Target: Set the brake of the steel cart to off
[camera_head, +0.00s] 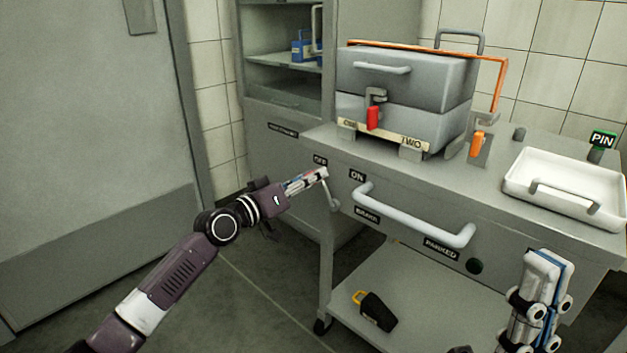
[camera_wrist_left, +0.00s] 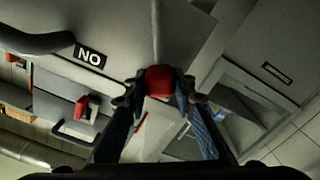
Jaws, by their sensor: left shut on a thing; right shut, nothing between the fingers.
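The steel cart (camera_head: 290,150) has a brake lever (camera_head: 331,195) on its front left corner. The OFF label (camera_head: 320,160) is just above the lever's upper end. The ON label (camera_head: 357,175) is to its right; it also shows upside down in the left wrist view (camera_wrist_left: 90,56). My left gripper (camera_head: 322,175) is shut on the lever's red knob (camera_wrist_left: 160,82), close below the OFF label. The fingers hide the knob in the head view. My right gripper (camera_head: 550,258) is shut and empty at the lower right, in front of the cart.
A white handle (camera_head: 415,215) runs along the cart's front, right of the lever, near the BRAKE label (camera_head: 367,214) and PARKED label (camera_head: 441,248). A grey case (camera_head: 405,80) and a white tray (camera_head: 565,180) stand on top. Open floor lies at the left.

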